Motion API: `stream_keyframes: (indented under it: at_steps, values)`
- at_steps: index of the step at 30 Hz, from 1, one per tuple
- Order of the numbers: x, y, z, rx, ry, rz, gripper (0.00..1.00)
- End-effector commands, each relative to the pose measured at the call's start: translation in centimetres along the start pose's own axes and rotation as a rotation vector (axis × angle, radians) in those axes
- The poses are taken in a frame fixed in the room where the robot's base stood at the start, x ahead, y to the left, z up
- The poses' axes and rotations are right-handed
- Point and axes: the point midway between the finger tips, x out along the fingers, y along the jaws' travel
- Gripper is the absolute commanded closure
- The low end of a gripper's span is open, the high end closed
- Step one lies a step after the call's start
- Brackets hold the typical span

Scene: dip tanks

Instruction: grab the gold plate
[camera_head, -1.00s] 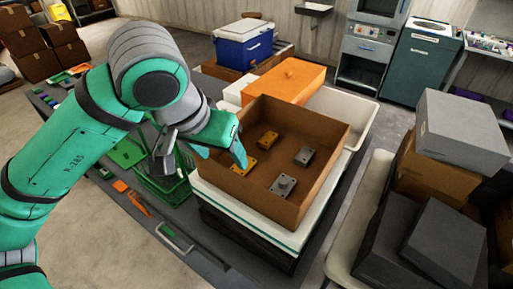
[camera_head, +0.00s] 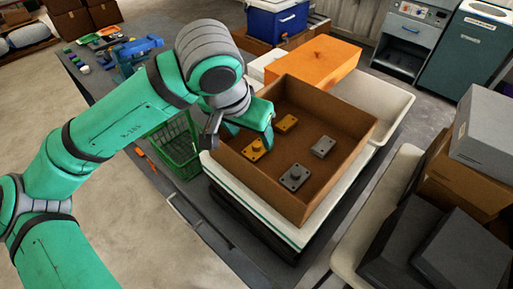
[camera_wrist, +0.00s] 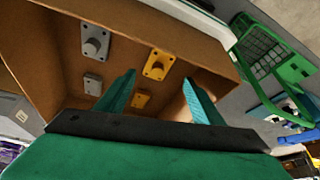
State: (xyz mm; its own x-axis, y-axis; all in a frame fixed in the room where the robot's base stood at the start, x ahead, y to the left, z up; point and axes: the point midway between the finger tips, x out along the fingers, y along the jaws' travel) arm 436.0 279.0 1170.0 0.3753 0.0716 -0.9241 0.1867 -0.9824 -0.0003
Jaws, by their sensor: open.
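Two gold plates lie in an open brown box (camera_head: 341,113). The nearer gold plate (camera_head: 254,149) has a round knob and sits near the box's left wall. It shows in the wrist view (camera_wrist: 157,65) between my fingertips' lines. The farther gold plate (camera_head: 287,123) is smaller in the wrist view (camera_wrist: 140,99). My gripper (camera_head: 248,136) is open and empty, over the left side of the box, close to the nearer gold plate. In the wrist view my two green fingers (camera_wrist: 158,78) stand apart. I cannot tell how high they are above the plate.
A grey plate with a knob (camera_head: 293,177) and a plainer grey plate (camera_head: 323,146) share the box. Its walls rise around them. A green basket (camera_head: 178,148) stands left, an orange box (camera_head: 318,66) behind, and dark boxes (camera_head: 432,244) to the right.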

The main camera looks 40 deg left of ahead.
Motion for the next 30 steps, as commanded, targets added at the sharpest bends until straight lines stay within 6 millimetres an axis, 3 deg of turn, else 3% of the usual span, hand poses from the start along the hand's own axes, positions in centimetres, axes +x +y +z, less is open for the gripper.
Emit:
stream_keyframes:
  at_steps: [9,18,20,25,30]
  values:
    - [4.1,0.5,0.3,0.004,-0.001,0.003,0.39]
    - [4.6,0.4,0.3,0.003,0.000,0.002,0.39]
    - [4.5,0.4,0.3,0.003,0.000,0.002,0.51]
    - [4.5,0.4,0.3,0.002,0.000,0.002,0.91]
    - [4.5,0.4,0.3,0.002,0.000,0.001,0.92]
